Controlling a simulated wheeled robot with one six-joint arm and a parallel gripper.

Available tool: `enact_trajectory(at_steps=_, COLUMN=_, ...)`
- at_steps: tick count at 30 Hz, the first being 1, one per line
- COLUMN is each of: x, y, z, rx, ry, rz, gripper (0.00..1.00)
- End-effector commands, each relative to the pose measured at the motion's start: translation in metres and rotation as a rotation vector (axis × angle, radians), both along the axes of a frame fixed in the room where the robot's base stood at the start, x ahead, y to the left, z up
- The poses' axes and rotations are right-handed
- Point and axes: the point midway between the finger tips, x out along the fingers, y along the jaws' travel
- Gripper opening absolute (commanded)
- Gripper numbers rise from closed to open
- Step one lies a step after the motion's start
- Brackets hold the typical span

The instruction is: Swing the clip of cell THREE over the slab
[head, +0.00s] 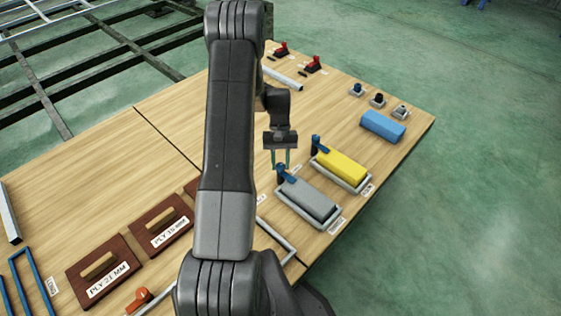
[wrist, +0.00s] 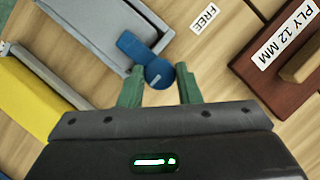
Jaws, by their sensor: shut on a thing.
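The grey slab (head: 307,196) lies in a pale tray frame (head: 333,224) with a blue clip (head: 289,178) at its far-left end. In the wrist view the clip (wrist: 132,46) has a round knob and a short arm pointing to the grey slab's (wrist: 85,28) end, overlapping its corner. My gripper (head: 281,164) has its green fingers (wrist: 160,86) on both sides of the knob and is shut on it. A yellow slab (head: 342,164) lies in the neighbouring tray, with its own blue clip (head: 320,144). The cell labels are too small to read.
A blue block (head: 383,125) lies near the table's right edge, with several small knobbed pieces (head: 377,99) behind it. Red-handled pieces (head: 313,64) stand at the back. Brown boards marked PLY (head: 160,228) lie left of my arm. A FREE label (wrist: 204,18) lies beside the clip.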

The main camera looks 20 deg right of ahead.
Motion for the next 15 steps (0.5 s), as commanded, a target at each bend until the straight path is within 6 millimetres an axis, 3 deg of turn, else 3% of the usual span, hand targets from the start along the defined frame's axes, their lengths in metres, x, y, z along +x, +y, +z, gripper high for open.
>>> enact_trajectory(at_steps=6, x=0.0001, y=0.0, z=0.0, rx=0.0, ry=-0.001, rz=0.001, gripper=0.08)
enact_trajectory(at_steps=7, x=0.0001, y=0.0, z=0.0, rx=0.0, ry=-0.001, rz=0.001, gripper=0.32)
enact_trajectory(at_steps=10, x=0.0001, y=0.0, z=0.0, rx=0.0, ry=0.0, rz=0.0, gripper=0.52)
enact_trajectory(at_steps=15, x=0.0, y=0.0, z=0.0, rx=0.0, ry=0.0, rz=0.0, gripper=0.52)
